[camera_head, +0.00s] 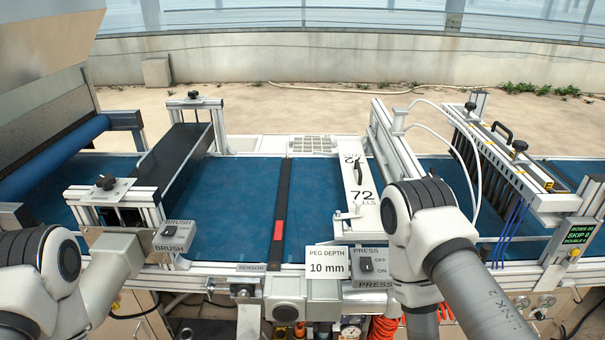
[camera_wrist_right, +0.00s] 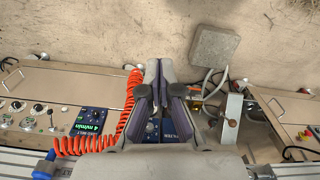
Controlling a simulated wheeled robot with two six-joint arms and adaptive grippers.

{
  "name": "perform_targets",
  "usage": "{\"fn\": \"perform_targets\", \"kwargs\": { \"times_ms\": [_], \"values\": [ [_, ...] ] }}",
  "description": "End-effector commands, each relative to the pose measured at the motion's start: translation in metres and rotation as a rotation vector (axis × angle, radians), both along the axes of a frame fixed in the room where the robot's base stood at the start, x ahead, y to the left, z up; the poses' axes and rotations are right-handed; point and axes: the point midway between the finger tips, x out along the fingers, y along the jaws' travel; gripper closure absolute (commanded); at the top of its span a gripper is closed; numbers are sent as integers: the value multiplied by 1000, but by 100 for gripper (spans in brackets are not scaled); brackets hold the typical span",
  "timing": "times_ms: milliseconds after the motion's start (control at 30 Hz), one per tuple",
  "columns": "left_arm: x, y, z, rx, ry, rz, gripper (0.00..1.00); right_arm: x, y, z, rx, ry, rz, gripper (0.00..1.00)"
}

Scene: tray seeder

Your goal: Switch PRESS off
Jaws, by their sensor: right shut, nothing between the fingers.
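I cannot tell which way the rocker is tipped. My right arm stands just right of the switch box, and its gripper is hidden in the head view. In the right wrist view my right gripper (camera_wrist_right: 161,92) is shut and empty, over the machine's front side. The PRESS switch cannot be made out there. My left arm is at the lower left; its gripper is out of sight.
A PEG DEPTH 10 mm sign (camera_head: 327,262) stands left of the switch. A BRUSH switch box (camera_head: 174,236) is further left. An orange coiled hose (camera_wrist_right: 131,105) hangs beside my right gripper. The blue belt (camera_head: 240,190) is bare near its middle.

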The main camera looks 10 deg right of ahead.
Motion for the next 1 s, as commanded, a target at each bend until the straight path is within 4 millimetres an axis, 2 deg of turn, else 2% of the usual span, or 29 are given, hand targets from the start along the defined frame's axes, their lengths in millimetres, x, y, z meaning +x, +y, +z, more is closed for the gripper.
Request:
{"fn": "perform_targets", "kwargs": {
  "times_ms": [67,167,267,300,367,400,467,500,600,700,767,833,1000],
  "values": [
    [0,0,0,0,0,0,60,2,0,0,0,-11,-10,100],
    [0,0,0,0,0,0,60,19,-3,1,-13,-90,-49,100],
    [0,0,0,0,0,0,60,51,-13,9,-54,-261,-125,100],
    [0,0,-2,0,0,0,60,74,-18,19,-77,-367,-153,100],
    [0,0,-7,0,0,0,60,117,-25,45,-114,-567,-190,100],
    [0,0,-11,0,0,0,60,145,-28,68,-133,-698,-203,100],
    [0,0,-16,0,0,0,60,180,-30,107,-157,-881,-213,100],
    [0,0,-19,0,0,0,60,200,-31,134,-169,-991,-214,100],
    [0,0,-27,0,0,0,60,233,-26,194,-192,-1195,-196,100],
    [0,0,-31,0,0,0,60,248,-19,227,-193,-1281,-175,100],
    [0,0,-32,0,0,0,60,253,-17,238,-190,-1308,-171,100],
    [0,0,-31,0,0,0,60,255,-17,244,-189,-1321,-171,100],
    [0,0,-30,0,0,0,60,255,-17,245,-188,-1320,-172,100]
  ]
}}
